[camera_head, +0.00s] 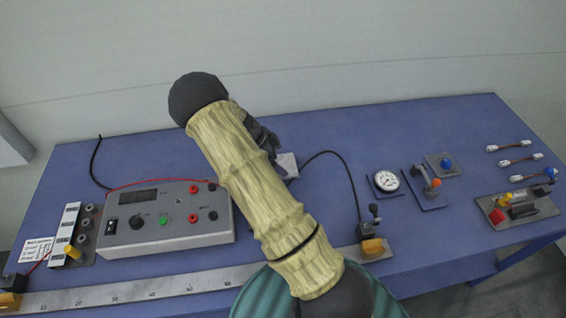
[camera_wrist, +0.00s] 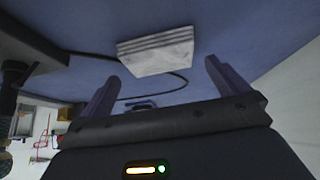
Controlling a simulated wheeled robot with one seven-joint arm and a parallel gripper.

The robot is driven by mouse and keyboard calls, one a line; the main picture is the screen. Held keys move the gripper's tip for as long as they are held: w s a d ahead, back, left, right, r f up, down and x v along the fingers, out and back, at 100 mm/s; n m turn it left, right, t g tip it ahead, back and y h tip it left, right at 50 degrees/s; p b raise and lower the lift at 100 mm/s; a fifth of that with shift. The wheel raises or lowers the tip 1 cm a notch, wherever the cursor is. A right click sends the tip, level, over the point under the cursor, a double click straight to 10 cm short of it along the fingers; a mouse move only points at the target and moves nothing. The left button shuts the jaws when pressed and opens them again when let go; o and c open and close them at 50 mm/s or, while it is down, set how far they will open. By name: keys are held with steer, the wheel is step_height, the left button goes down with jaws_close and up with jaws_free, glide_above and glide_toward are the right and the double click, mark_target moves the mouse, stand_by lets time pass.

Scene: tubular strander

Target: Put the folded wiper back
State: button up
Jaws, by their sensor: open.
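The folded wiper (camera_wrist: 158,52) is a small white-grey stack of layers lying on the blue table. In the head view it (camera_head: 288,166) shows just right of my arm, partly hidden behind it. My gripper (camera_wrist: 162,74) is open and empty, with its two fingers spread. The wiper lies ahead of the fingertips, roughly between their lines and apart from both. In the head view my gripper (camera_head: 268,143) is mostly hidden behind my sleeved arm, close to the wiper.
A grey meter box (camera_head: 165,218) stands left, with a ruler bar (camera_head: 130,293) along the front. A black cable (camera_head: 335,158) curves right from near the wiper. A round gauge (camera_head: 387,181), a lever plate (camera_head: 428,190) and a connector board (camera_head: 515,207) stand right. The back middle-right table is clear.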

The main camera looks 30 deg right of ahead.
steer(key=b+v, duration=0.2)
steer(key=v, duration=0.6)
steer(key=shift+r, duration=0.25)
steer(key=shift+a, duration=0.15)
steer(key=s+a+r+n+t+y, duration=0.2)
steer(key=s+a+r+n+y, duration=0.1)
steer(key=s+n, duration=0.7)
steer(key=s+a+r+n+t+y, duration=0.2)
steer(key=s+a+r+n, duration=0.3)
steer(key=s+n, duration=0.6)
steer(key=shift+a+r+y, duration=0.2)
steer(key=shift+r+y, duration=0.15)
steer(key=shift+y, duration=0.35)
steer(key=shift+s, duration=0.1)
